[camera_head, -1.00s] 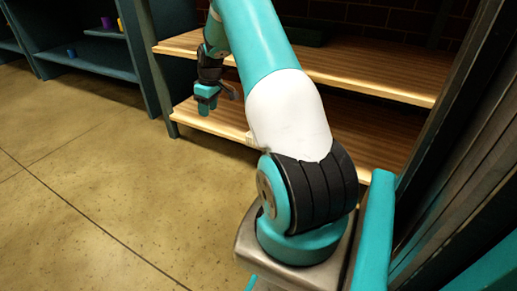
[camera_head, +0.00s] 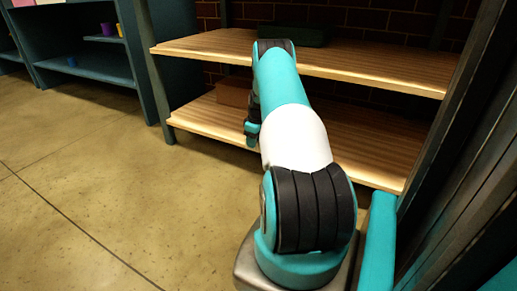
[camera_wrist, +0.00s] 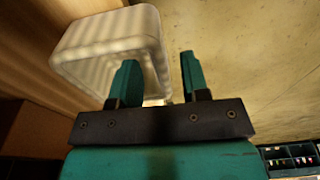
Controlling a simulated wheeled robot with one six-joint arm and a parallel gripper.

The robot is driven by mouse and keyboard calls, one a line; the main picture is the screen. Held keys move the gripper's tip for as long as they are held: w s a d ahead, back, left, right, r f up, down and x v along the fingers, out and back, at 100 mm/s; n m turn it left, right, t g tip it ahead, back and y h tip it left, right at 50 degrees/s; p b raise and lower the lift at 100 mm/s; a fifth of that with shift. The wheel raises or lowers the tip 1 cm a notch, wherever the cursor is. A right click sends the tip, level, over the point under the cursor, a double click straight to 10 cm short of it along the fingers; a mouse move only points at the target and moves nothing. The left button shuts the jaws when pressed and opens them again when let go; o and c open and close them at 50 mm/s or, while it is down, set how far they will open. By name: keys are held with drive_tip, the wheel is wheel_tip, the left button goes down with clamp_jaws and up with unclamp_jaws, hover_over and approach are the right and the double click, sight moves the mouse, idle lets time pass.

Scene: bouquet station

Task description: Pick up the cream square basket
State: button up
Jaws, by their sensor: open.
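The cream square basket (camera_wrist: 108,40) shows in the wrist view at the upper left, with rounded corners and ribbed walls. In the head view I cannot make it out; my arm covers part of the lower shelf. My gripper (camera_wrist: 160,80) is open. Its left finger overlaps the basket in the picture and its right finger is over the floor, just past the basket's right side. I cannot tell whether either finger touches the basket. In the head view my gripper (camera_head: 251,129) is partly hidden beside my arm, in front of the lower shelf.
The wooden lower shelf (camera_head: 210,120) holds a brown box (camera_head: 234,94) at its left. The upper shelf (camera_head: 205,46) above it bears a dark green tray (camera_head: 295,36). A dark post (camera_head: 155,70) stands at the left. Open floor (camera_head: 80,180) lies left.

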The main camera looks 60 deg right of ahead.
drive_tip(key=shift+f, duration=0.75)
drive_tip(key=shift+w+r, duration=0.1)
drive_tip(key=shift+c, duration=0.4)
clamp_jaws()
drive_tip(key=shift+a+r, duration=0.1)
drive_tip(key=shift+r, duration=0.05)
